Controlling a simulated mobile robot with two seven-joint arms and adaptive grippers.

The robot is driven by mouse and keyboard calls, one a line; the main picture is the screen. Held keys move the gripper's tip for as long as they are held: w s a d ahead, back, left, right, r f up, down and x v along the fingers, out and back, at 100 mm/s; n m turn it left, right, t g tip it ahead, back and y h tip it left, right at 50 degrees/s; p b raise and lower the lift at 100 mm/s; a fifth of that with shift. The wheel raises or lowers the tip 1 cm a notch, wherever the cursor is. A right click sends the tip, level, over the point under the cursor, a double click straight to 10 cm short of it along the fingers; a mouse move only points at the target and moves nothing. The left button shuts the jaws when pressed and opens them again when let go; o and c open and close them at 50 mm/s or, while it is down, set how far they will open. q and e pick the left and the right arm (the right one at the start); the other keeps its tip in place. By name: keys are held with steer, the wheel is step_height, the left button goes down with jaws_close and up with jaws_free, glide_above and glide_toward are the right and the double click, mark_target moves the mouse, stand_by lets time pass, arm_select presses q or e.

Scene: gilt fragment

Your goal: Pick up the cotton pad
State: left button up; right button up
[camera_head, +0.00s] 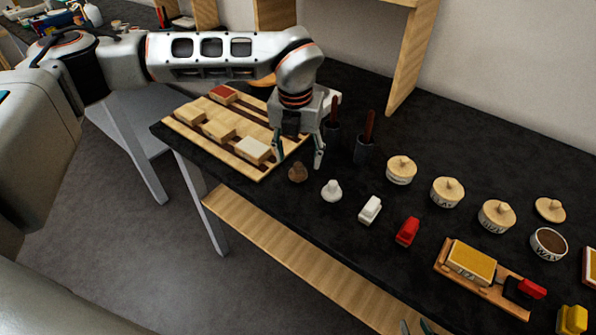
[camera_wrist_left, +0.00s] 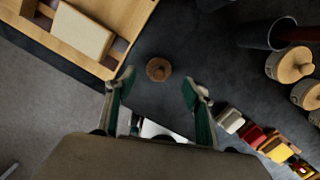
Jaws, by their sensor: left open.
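A small white knobbed piece (camera_head: 332,190), which looks like the cotton pad, stands on the black tabletop; I cannot tell for sure that it is the pad. A brown knobbed piece (camera_head: 298,173) is just left of it and also shows in the left wrist view (camera_wrist_left: 158,69). My left gripper (camera_head: 299,161) is open and points down above the table, near the brown piece. In the left wrist view the open fingers (camera_wrist_left: 160,82) are either side of the brown piece, with nothing held. Greenish tips at the bottom edge may be my right gripper (camera_head: 414,327).
A wooden tray (camera_head: 232,158) with pale blocks is at the left. A white block (camera_head: 370,210), a red block (camera_head: 407,231) and lidded pots (camera_head: 401,170) extend rightwards. Dark cups with brown handles (camera_head: 365,148) stand behind the gripper. The table's front edge is close.

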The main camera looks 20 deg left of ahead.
mark_target(298, 164)
arm_select(q)
steer(key=f, duration=0.4)
steer(key=shift+w+a+f, duration=0.1)
steer(key=shift+w+f, duration=0.2)
steer(key=shift+f, duration=0.1)
steer(key=c, duration=1)
steer(key=shift+r, duration=0.15)
step_height(298, 164, up, 20)
steer(key=shift+f, duration=0.1)
steer(key=shift+o, duration=0.7)
steer(key=shift+c, duration=1)
